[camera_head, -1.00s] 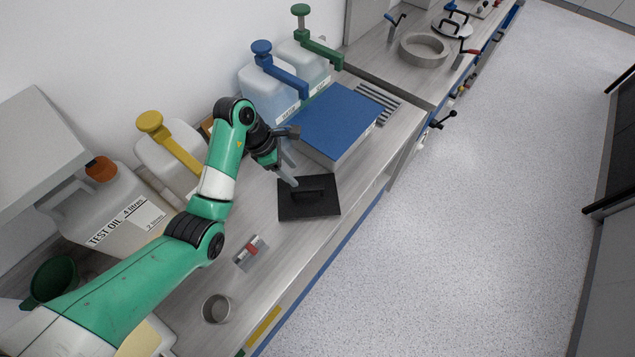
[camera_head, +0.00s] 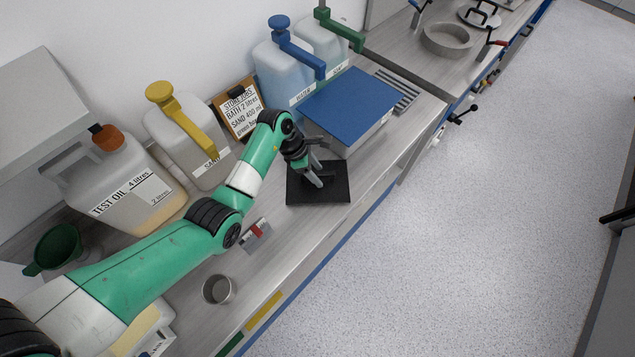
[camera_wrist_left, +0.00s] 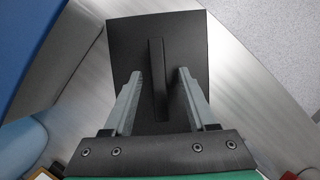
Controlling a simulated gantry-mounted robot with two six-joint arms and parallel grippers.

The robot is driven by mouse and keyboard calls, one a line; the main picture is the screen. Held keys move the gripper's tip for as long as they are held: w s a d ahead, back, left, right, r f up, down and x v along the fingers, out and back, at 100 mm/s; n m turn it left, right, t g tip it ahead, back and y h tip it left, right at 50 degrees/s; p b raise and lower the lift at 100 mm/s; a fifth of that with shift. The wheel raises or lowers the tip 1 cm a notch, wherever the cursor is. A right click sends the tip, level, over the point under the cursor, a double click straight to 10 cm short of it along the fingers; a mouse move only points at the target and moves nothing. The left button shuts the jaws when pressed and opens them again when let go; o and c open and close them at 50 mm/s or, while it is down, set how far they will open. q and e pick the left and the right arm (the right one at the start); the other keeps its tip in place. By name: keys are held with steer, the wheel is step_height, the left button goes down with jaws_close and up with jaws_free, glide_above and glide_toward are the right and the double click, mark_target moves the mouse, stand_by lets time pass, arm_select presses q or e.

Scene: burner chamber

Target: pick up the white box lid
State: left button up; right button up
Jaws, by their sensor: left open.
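A flat black plate (camera_head: 335,191) with a raised bar handle lies on the bench; it also shows in the wrist view (camera_wrist_left: 189,40). No separate white lid shows. My left gripper (camera_head: 317,174) is over the black plate, pointing down. In the wrist view its open fingers lie on either side of the bar handle (camera_wrist_left: 157,80), with a gap to each side. Whether the fingertips touch the plate cannot be told. My right gripper is out of view.
Canisters for test oil (camera_head: 120,185), sand (camera_head: 190,150) and water (camera_head: 281,72) line the wall. A small metal cup (camera_head: 218,290) and a small red-and-grey item (camera_head: 256,234) stand nearer. The bench's front edge runs close past the plate.

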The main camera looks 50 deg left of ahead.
arm_select(q)
steer(key=shift+w+f, duration=0.15)
steer(key=shift+f, duration=0.15)
steer(key=shift+d+f, duration=0.1)
steer(key=shift+f, duration=0.15)
stand_by(0.4)
jaws_close()
